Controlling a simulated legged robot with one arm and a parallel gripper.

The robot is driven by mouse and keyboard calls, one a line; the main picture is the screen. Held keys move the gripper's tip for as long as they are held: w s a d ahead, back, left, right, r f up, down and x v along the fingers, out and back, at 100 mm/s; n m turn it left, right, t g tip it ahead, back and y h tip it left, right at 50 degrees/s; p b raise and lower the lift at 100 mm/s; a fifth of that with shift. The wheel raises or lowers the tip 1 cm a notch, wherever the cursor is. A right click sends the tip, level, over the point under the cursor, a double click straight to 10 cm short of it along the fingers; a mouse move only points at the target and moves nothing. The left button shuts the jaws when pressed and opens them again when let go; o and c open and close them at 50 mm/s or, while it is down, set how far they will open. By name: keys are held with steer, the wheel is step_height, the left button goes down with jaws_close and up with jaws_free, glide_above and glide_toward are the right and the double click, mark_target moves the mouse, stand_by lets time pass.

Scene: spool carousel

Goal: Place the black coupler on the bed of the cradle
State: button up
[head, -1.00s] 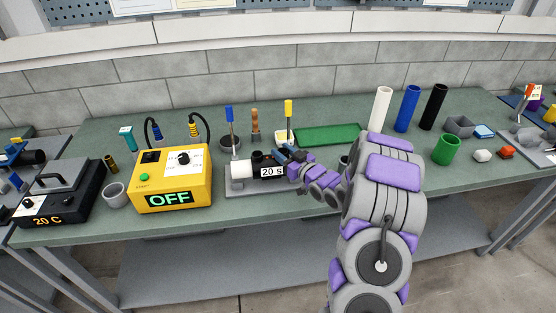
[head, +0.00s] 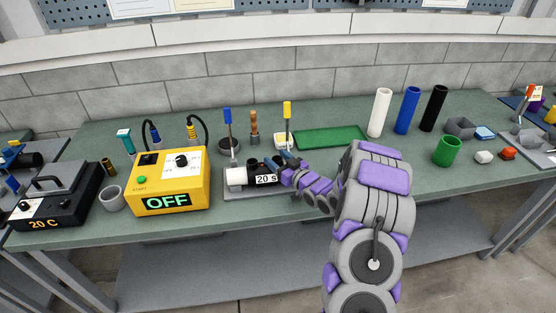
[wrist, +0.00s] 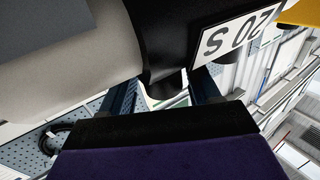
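The black coupler (head: 258,166), with a white label reading 20 S, lies sideways at the cradle (head: 231,199), above its grey base plate. A white pipe (head: 236,177) meets its left end. I cannot tell whether the coupler rests on the bed. My gripper (head: 287,163) is at the coupler's right side. In the wrist view the coupler (wrist: 185,40) fills the top, and the pipe (wrist: 60,65) is at left. My fingers (wrist: 165,95) stand apart on either side of a short black stub under the coupler. Their tips are hidden, so contact is unclear.
A yellow control box (head: 172,184) reading OFF stands left of the cradle, with a grey ring (head: 111,198) beside it. Upright tools, including a blue-handled one (head: 228,117), stand behind. A green mat (head: 330,136) lies clear. White, blue and black tubes (head: 433,108) stand at right.

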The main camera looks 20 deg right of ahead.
steer(key=shift+o, duration=0.3)
steer(key=shift+a+r, duration=0.15)
steer(key=shift+a, duration=0.4)
steer(key=d+p+v, duration=0.1)
steer(key=p+v, duration=0.1)
steer(key=v, duration=1)
steer(key=s+a+r+m+g+h, duration=0.1)
steer(key=s+a+r+g, duration=0.3)
steer(key=s, duration=0.8)
steer(key=s+a+r+g+h, duration=0.1)
steer(key=s+a+r+g, duration=0.3)
steer(key=s+a+g, duration=0.5)
steer(key=s+a+r+m+g+h, duration=0.1)
steer(key=s+a+r+g, duration=0.4)
steer(key=s, duration=1.2)
steer(key=a+g+h, duration=0.1)
steer(key=a, duration=0.3)
steer(key=shift+s+a+m, duration=0.25)
steer(key=shift+a+m, duration=0.05)
steer(key=shift+a, duration=0.05)
steer(key=shift+d, duration=0.1)
